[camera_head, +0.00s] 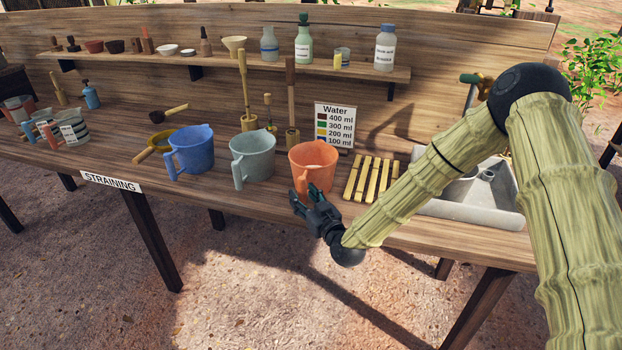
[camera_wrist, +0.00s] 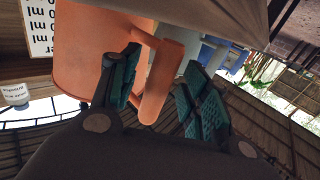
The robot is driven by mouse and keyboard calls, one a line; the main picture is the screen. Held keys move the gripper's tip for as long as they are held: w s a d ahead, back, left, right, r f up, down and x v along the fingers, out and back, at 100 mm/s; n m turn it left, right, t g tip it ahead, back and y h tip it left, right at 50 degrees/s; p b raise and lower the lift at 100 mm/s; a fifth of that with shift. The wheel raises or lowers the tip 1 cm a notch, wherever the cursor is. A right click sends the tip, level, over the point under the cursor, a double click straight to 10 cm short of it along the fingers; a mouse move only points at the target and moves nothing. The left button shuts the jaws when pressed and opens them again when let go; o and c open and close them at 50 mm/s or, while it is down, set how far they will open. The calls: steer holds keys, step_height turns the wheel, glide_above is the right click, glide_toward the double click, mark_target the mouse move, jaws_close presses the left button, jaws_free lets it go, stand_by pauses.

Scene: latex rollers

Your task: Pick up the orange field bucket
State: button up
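The orange field bucket (camera_head: 314,165) stands upright on the wooden table, in front of the water sign. In the head view my gripper (camera_head: 304,195) is at its front lower left side, by the table's front edge. In the wrist view the bucket (camera_wrist: 90,50) fills the upper left, and its handle (camera_wrist: 161,80) hangs between my two fingers (camera_wrist: 160,95). The fingers have teal pads and are spread apart. A gap shows between the handle and the right finger. I cannot tell whether the left finger touches the handle or the bucket wall.
A grey-green bucket (camera_head: 252,158) and a blue bucket (camera_head: 190,150) stand to the left. Yellow sticks (camera_head: 371,180) lie to the right, before a sink (camera_head: 470,198). The water sign (camera_head: 335,124) stands close behind. A shelf (camera_head: 225,61) with bottles runs along the back.

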mark_target(304, 187)
jaws_close()
steer(key=shift+r, duration=0.1)
steer(key=shift+r, duration=0.15)
steer(key=shift+r+b, duration=0.45)
steer(key=shift+r, duration=1.2)
steer(key=a+r+b+v, duration=0.1)
steer(key=b+v, duration=0.1)
steer(key=v, duration=1.3)
steer(key=shift+s+r, duration=0.2)
steer(key=shift+s, duration=0.6)
